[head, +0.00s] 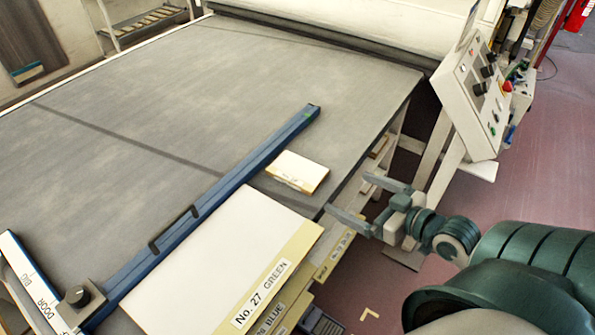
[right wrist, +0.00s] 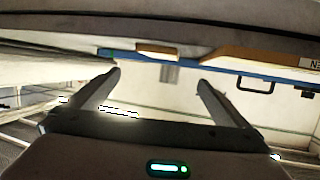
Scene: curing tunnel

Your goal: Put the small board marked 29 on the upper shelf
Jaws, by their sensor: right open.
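A small cream board (head: 297,172) lies flat on the grey belt, beside the blue bar and near the belt's right edge. No number can be read on it. My right gripper (head: 347,196) is open and empty, just off the belt's right edge, its fingers pointing toward the small board but apart from it. In the right wrist view the two fingers (right wrist: 160,78) are spread with nothing between them. Boards with labels sit on shelves under the belt's edge (head: 335,255). I cannot tell which is the upper shelf. My left gripper is not in view.
A large board marked No. 27 GREEN (head: 225,262) lies on the belt's near right corner. A long blue bar (head: 205,205) with a handle crosses the belt. A control panel (head: 478,90) stands at the right. The far belt is clear.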

